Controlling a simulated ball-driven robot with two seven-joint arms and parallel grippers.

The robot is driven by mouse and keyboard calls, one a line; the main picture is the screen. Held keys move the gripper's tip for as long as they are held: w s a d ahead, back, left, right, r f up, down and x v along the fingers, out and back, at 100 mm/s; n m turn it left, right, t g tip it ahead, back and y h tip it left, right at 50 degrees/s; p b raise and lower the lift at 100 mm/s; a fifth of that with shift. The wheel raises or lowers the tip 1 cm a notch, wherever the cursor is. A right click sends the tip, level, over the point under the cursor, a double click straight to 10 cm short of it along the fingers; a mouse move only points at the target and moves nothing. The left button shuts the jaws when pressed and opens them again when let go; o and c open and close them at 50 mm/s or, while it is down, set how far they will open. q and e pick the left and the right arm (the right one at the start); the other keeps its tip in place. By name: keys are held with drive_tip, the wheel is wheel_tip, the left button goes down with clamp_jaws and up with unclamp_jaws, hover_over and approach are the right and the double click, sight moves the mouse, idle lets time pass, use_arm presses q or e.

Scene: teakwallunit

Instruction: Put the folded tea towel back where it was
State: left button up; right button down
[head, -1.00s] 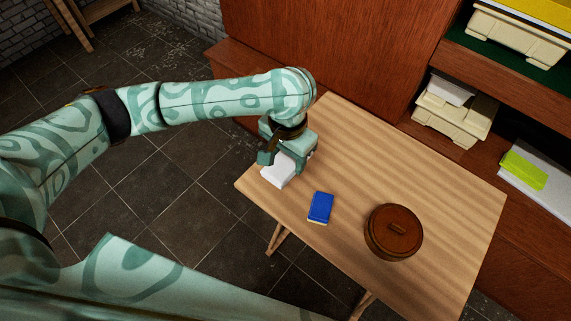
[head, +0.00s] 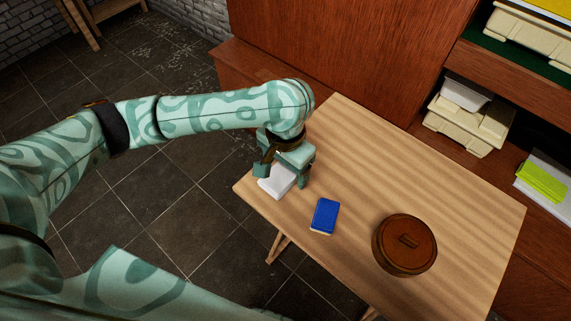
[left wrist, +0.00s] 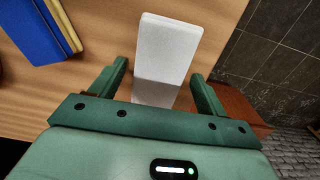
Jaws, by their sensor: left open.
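A white flat block-like thing (head: 276,184), which looks like the folded tea towel, lies at the near left edge of the wooden table (head: 360,180). In the left wrist view the white towel (left wrist: 168,50) lies lengthwise between the two fingers. My left gripper (head: 282,176) is over it, with one finger on each side. In the left wrist view the jaws (left wrist: 160,72) are open, with a gap between each finger and the towel. The towel's end nearest the palm is shaded. My right gripper is not in view.
A blue book (head: 324,216) lies close to the towel, and it also shows in the left wrist view (left wrist: 35,28). A round brown lidded box (head: 404,246) stands farther right. The table's far part is clear. Shelves hold cream bins (head: 470,122) and a yellow-green item (head: 542,182).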

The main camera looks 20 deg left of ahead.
sight(285, 170)
use_arm(q)
wheel_tip(285, 170, up, 12)
drive_tip(key=p, duration=0.8)
drive_tip(key=shift+p, duration=0.4)
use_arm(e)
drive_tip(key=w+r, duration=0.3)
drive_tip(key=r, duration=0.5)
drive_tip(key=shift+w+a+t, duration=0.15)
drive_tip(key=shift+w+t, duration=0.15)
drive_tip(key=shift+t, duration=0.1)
